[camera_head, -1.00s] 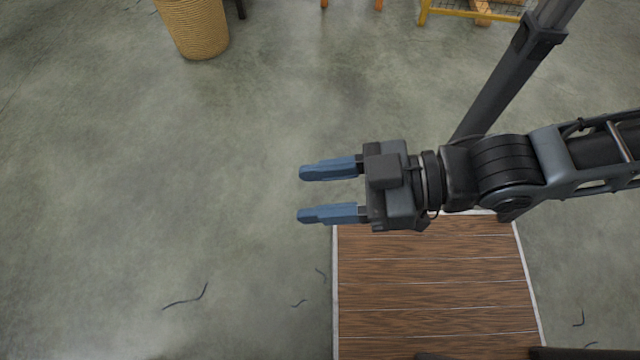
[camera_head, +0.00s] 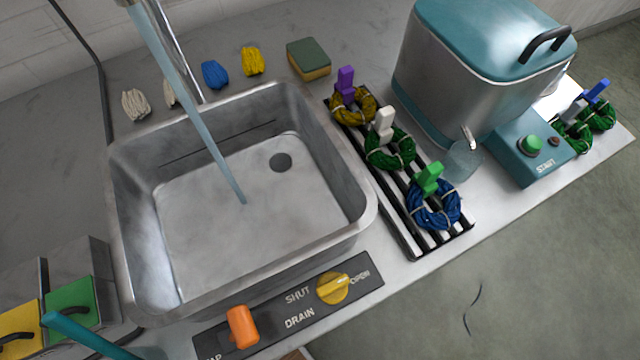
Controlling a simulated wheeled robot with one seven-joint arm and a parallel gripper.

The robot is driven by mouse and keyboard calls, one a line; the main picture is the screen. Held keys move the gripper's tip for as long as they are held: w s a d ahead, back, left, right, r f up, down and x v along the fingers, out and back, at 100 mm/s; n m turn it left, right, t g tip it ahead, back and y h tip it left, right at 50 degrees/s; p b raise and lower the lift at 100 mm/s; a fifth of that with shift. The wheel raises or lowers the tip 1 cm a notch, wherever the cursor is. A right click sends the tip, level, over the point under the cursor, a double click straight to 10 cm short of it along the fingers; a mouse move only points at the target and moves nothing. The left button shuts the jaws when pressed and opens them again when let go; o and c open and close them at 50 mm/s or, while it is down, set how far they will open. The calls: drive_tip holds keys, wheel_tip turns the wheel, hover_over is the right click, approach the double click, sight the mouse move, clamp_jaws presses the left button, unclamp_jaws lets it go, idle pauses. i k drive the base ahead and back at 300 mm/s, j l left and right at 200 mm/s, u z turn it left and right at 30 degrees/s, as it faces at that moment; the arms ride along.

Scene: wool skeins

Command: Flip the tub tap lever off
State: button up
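The steel tub (camera_head: 365,215) is set in the grey counter. A pale blue water stream (camera_head: 195,112) runs down into it from the top of the view. A dark round drain hole (camera_head: 280,162) shows in its floor. The orange tap lever (camera_head: 241,326) stands up from the dark control panel (camera_head: 290,318) in front of the tub, near the partly cut-off word "TAP". A yellow drain knob (camera_head: 333,288) is to its right, its pointer toward "OPEN". My gripper is out of view.
A black rack (camera_head: 405,235) with several tagged skeins is right of the tub, beside a teal-lidded pot (camera_head: 450,90) and a START box (camera_head: 530,148). Yellow and green lidded bins (camera_head: 72,303) and a teal handle (camera_head: 85,336) are at lower left.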

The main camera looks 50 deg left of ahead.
sight(244, 333)
drive_tip(key=u, duration=1.25)
